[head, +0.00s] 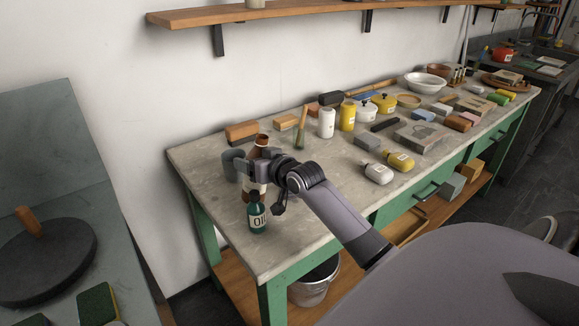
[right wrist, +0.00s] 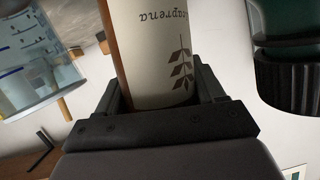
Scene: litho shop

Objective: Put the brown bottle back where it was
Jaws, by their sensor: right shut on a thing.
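The brown bottle (head: 262,140) is at the near left end of the stone-topped bench. Its brown top shows above my right gripper (head: 255,168), and part of its pale label shows below. In the right wrist view the bottle (right wrist: 152,50) sits between the two fingers, with a pale label bearing a leaf print and a brown strip at its left edge. My right gripper is shut on it. I cannot tell whether its base touches the bench. My left gripper is not in view.
A green oil bottle (head: 258,216) stands close in front of the gripper. A grey or clear vessel (head: 233,164) stands just left of it. Wooden blocks (head: 242,131), white and yellow bottles (head: 347,116) and bowls crowd the back. The bench top (head: 310,225) is bare at front.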

